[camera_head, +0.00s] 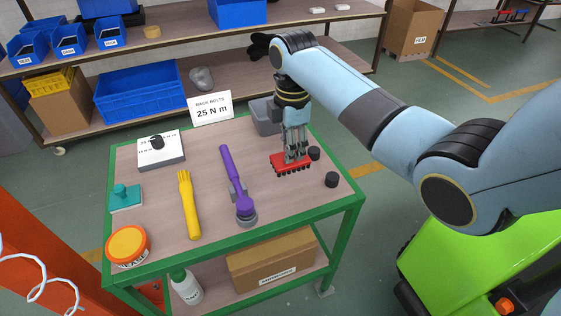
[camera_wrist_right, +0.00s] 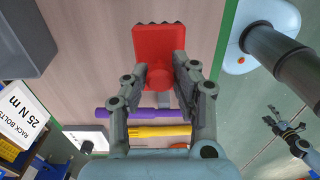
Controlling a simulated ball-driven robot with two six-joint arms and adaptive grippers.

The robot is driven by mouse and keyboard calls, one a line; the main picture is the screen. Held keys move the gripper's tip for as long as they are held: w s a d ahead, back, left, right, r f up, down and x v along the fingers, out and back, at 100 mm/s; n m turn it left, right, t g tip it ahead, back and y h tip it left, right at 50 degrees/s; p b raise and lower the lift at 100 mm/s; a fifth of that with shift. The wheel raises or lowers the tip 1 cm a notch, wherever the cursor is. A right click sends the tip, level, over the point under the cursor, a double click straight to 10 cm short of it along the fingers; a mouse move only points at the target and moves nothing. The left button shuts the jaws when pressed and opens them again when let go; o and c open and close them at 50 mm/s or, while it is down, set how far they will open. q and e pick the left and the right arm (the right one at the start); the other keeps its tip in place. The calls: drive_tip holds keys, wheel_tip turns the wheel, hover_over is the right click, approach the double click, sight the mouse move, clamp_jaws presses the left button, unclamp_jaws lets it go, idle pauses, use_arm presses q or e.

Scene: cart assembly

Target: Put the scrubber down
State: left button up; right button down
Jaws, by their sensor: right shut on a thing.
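The scrubber (camera_head: 291,164) is a red block with black bristles along its edge. My right gripper (camera_head: 294,153) comes down on it from above and is shut on its raised grip. The bristles face down, at or just above the table top; I cannot tell whether they touch. In the right wrist view, the red scrubber (camera_wrist_right: 160,45) sits between the fingertips. My left gripper (camera_wrist_right: 284,122) shows small at the right of that view, away from the table; its finger opening is unclear.
The green-framed table (camera_head: 150,270) holds a purple tool (camera_head: 232,170), a yellow glove-like tool (camera_head: 188,205), an orange-lidded tub (camera_head: 128,245) and a teal piece (camera_head: 124,197). Black knobs (camera_head: 331,180) stand beside the scrubber. A grey bin (camera_head: 264,118) is behind it.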

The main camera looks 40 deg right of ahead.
sight(282, 155)
drive_tip(key=shift+w+a+f, duration=0.55)
drive_tip(key=shift+w+f, duration=0.05)
drive_tip(key=shift+w, duration=0.2)
drive_tip(key=shift+f, duration=0.35)
use_arm(q)
drive_tip(key=shift+w+f+b, duration=0.25)
drive_tip(key=shift+f+b, duration=0.05)
use_arm(e)
drive_tip(key=shift+a+f, duration=0.1)
drive_tip(key=shift+f, duration=1.6)
drive_tip(key=shift+f, duration=0.1)
drive_tip(key=c, duration=1.5)
unclamp_jaws()
drive_tip(key=shift+f, duration=0.1)
use_arm(q)
drive_tip(key=shift+w, duration=0.25)
use_arm(e)
drive_tip(key=o, duration=0.4)
drive_tip(key=shift+o, duration=0.2)
use_arm(q)
drive_tip(key=shift+r+p, duration=0.4)
use_arm(e)
wheel_tip(282, 155, up, 12)
drive_tip(key=shift+r, duration=0.2)
